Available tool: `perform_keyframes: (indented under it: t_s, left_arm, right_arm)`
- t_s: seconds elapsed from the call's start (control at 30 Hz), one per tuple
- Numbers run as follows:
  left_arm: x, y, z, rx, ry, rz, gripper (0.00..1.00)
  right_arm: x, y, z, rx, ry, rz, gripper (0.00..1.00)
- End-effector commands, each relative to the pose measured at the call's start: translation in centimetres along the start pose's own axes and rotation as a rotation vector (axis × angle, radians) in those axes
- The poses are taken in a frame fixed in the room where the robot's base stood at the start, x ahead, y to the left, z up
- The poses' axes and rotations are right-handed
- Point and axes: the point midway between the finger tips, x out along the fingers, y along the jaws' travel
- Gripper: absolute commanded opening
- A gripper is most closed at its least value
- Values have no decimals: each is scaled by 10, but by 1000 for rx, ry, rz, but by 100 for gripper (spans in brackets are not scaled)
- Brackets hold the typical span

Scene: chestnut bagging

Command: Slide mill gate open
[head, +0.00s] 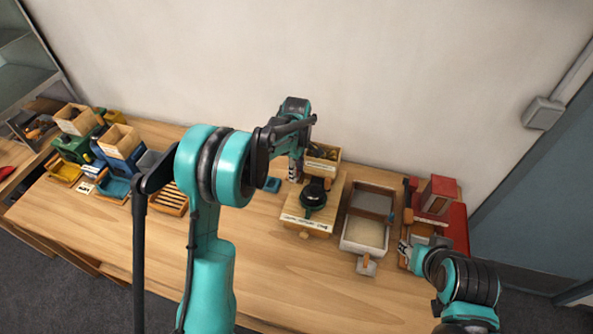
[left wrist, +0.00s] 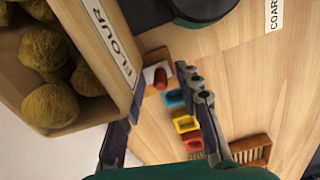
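A small red knob (left wrist: 160,77) on a pale plate shows by the wooden hopper box (left wrist: 110,60) in the left wrist view; I take it for the mill gate. The box is marked FLOUR and holds several brown chestnuts (left wrist: 45,75). In the head view the box (head: 331,168) stands behind a dark round mill part (head: 313,196) on a wooden board (head: 291,209). My left gripper (head: 294,172) is beside the box, its fingers apart (left wrist: 163,95), with the knob beyond their tips. My right gripper (head: 405,248) is at the right; its finger gap is unclear.
A two-part tray (head: 347,242) stands right of the board, with a red unit (head: 457,225) farther right. Green (head: 75,147) and blue (head: 113,162) units stand far left, near a slotted wooden rack (head: 172,200). The table's front middle is clear.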

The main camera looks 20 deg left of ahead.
Motion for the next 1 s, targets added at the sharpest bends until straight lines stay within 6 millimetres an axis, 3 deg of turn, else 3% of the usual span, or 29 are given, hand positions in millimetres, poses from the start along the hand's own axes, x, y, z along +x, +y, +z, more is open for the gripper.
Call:
perform_keyframes:
  t_s: [0.2,0.33,0.57,0.8,1.0]
  left_arm:
    - [0,0,0,0,0,0,34]
    - [0,0,0,0,0,0,0]
    - [0,0,-2,-1,0,0,0]
    - [0,-4,-28,-2,0,0,0]
    - [0,-4,-30,-1,3,0,0]
  right_arm:
    - [0,0,0,0,0,0,40]
    - [0,0,0,0,0,0,40]
    - [0,0,0,0,0,0,40]
    - [3,0,2,0,0,0,40]
    - [3,0,2,0,0,0,40]
